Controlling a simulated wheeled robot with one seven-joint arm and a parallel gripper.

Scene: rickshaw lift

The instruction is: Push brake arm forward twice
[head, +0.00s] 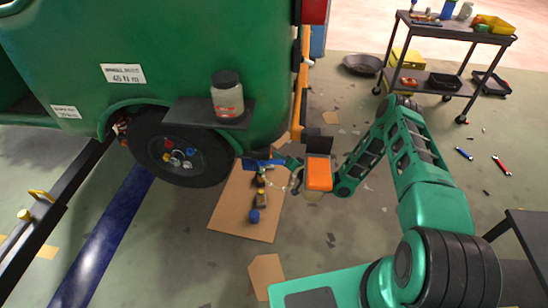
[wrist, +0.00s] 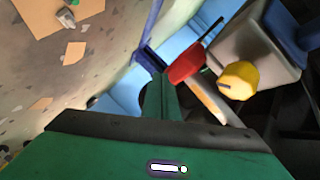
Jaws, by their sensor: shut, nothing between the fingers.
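My gripper (head: 291,163) is at the lower edge of the green rickshaw (head: 130,50), just right of its wheel (head: 178,147), beside the orange block on my wrist. Its fingers are shut and empty. In the wrist view my gripper (wrist: 160,95) points at a cluster of parts: a red piece (wrist: 185,62) with a thin black rod, a yellow knob (wrist: 238,80) and a light blue panel (wrist: 195,35). I cannot tell which part is the brake arm, or whether the fingers touch any of them. A small blue part (head: 263,163) lies left of my gripper in the head view.
A cardboard sheet (head: 230,205) with small bottles lies on the floor below my gripper. A jar (head: 227,95) stands on a dark shelf (head: 190,112) on the rickshaw. A tool cart (head: 450,30) is at the back right. Floor between is mostly open.

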